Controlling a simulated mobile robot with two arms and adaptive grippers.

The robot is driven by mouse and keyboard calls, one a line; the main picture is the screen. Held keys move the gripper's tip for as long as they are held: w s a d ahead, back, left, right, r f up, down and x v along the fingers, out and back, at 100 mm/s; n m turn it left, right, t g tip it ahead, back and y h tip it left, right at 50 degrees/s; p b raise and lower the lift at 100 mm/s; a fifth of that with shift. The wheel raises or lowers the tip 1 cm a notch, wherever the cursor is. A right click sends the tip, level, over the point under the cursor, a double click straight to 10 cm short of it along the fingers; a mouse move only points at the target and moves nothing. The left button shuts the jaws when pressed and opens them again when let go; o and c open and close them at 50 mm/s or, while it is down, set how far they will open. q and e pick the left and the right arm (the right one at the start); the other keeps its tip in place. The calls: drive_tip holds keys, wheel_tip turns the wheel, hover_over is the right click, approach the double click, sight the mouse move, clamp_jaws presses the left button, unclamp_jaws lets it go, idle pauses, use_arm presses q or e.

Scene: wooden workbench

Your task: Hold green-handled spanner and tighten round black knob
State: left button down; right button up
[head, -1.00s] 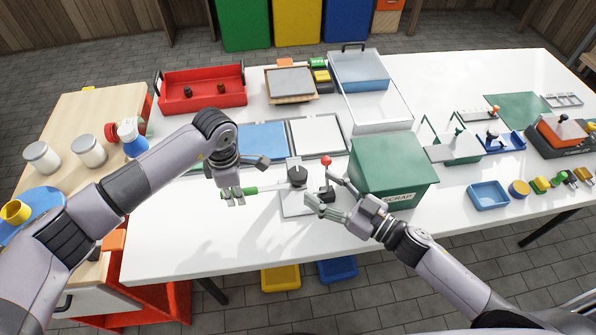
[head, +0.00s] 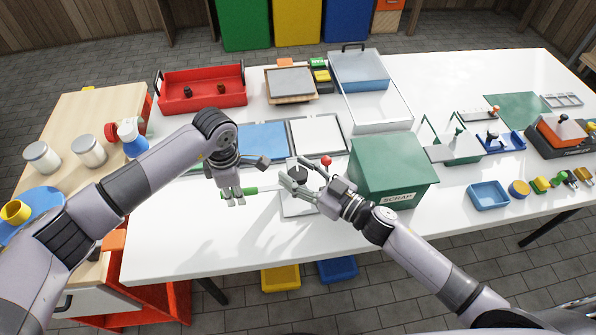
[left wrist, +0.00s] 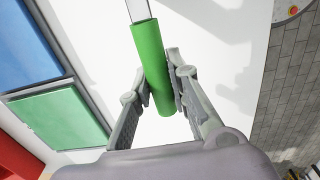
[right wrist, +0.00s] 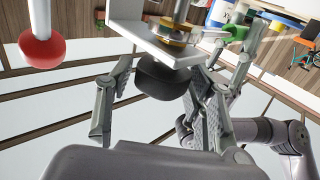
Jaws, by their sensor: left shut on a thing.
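The green-handled spanner lies level above the white bench, its green handle (head: 238,191) in my left gripper (head: 232,200). The left wrist view shows the green handle (left wrist: 152,60) between the two fingers of that gripper (left wrist: 155,95), which is shut on it. The round black knob (head: 298,175) belongs to a small grey fixture. My right gripper (head: 290,187) is at the knob. In the right wrist view the knob (right wrist: 162,78) lies between the spread fingers of the right gripper (right wrist: 155,105), with a gap visible on the left side. The spanner's far end is hard to make out.
A red ball-topped lever (head: 326,161) stands right beside the knob and shows at the left of the right wrist view (right wrist: 42,50). The green scrap box (head: 395,165) stands close to the right. Flat blue and white panels lie behind. The bench front is clear.

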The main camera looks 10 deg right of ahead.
drive_tip(key=c, duration=0.8)
drive_tip(key=shift+m+t+h, duration=1.1)
drive_tip(key=shift+m+h, duration=0.1)
drive_tip(key=shift+h, duration=0.3)
drive_tip(key=shift+r+m+t+h, duration=0.15)
drive_tip(key=shift+m+t+h, duration=0.75)
drive_tip(key=shift+m+h, duration=1.05)
drive_tip(key=shift+n+h, duration=0.25)
drive_tip(key=shift+h, duration=0.3)
drive_tip(key=o, duration=1.1)
drive_tip(key=shift+o, duration=0.2)
drive_tip(key=shift+s, duration=0.1)
